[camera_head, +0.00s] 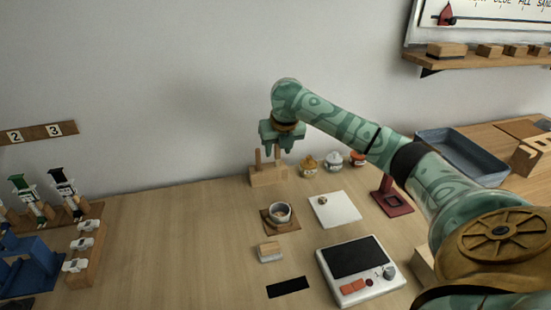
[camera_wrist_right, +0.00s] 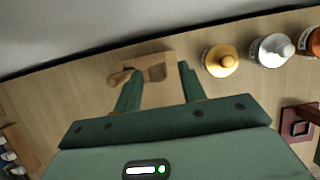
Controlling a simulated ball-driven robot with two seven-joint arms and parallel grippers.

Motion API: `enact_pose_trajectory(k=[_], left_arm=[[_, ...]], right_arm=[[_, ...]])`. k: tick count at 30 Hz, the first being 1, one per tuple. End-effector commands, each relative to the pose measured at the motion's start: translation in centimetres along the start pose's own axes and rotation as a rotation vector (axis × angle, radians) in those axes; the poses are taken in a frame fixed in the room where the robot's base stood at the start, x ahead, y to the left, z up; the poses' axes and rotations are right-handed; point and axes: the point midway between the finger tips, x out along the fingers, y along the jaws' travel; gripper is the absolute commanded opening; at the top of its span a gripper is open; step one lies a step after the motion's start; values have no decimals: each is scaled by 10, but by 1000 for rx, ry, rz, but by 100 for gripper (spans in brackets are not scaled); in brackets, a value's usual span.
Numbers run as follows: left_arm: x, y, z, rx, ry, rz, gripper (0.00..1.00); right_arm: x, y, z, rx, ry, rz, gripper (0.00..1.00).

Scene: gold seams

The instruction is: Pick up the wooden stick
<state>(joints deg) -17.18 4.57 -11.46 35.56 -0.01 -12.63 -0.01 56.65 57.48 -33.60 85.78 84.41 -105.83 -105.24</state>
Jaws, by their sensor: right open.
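A wooden block holder (camera_head: 268,177) stands at the back of the table, with two upright wooden pieces in it. One wooden stick (camera_head: 277,156) rises below my right gripper (camera_head: 279,148); another upright piece (camera_head: 258,158) stands to its left. In the right wrist view, the holder (camera_wrist_right: 143,61) lies ahead of the fingertips. My right gripper (camera_wrist_right: 158,80) is open and empty. A stick (camera_wrist_right: 157,73) appears end-on between its fingers, and a rounded piece (camera_wrist_right: 119,77) sits by the left finger. Whether a finger touches them I cannot tell. My left gripper is out of view.
Several small jars, including a gold one (camera_head: 308,165), stand right of the holder. The table's left middle is clear.

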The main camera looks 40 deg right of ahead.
Motion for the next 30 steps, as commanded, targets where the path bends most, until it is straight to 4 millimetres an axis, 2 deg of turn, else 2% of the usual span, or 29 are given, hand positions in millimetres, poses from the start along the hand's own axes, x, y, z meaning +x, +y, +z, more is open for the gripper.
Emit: enact_pose_trajectory(k=[1, 6, 14, 18, 30], left_arm=[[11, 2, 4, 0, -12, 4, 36], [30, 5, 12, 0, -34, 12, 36], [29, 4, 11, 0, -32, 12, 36], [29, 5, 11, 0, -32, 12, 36], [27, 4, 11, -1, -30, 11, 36]], right_arm=[[16, 0, -2, 1, 7, -2, 41], [44, 0, 0, -1, 7, -3, 41], [42, -1, 3, -1, 0, -2, 41], [42, -1, 3, -1, 0, -1, 2], [39, -1, 4, 0, -1, -1, 0]])
